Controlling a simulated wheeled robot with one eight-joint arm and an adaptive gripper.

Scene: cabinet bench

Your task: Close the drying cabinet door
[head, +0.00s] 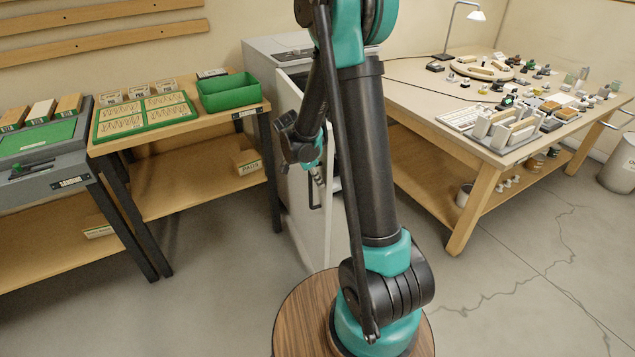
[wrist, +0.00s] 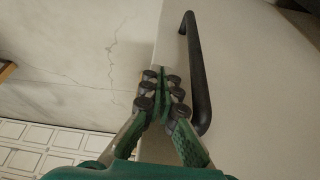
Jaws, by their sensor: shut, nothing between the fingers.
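The drying cabinet (head: 262,47) is a pale grey box between the two benches, partly hidden behind my arm. Its white door (head: 296,215) stands open, swung out toward me on the left side. The dark bar handle (head: 314,207) is on the door's outer face; it also shows in the wrist view (wrist: 197,75) as a black bar. My gripper (head: 317,168) is close to the door by the handle. In the wrist view its green fingers (wrist: 162,85) are shut and empty, left of the handle near the door's edge. I cannot tell whether they touch the door (wrist: 250,80).
A wooden bench (head: 190,123) with a green bin (head: 229,93) stands left of the cabinet. A cluttered table (head: 420,103) stands to the right. The cracked concrete floor (head: 530,275) is clear at the front right.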

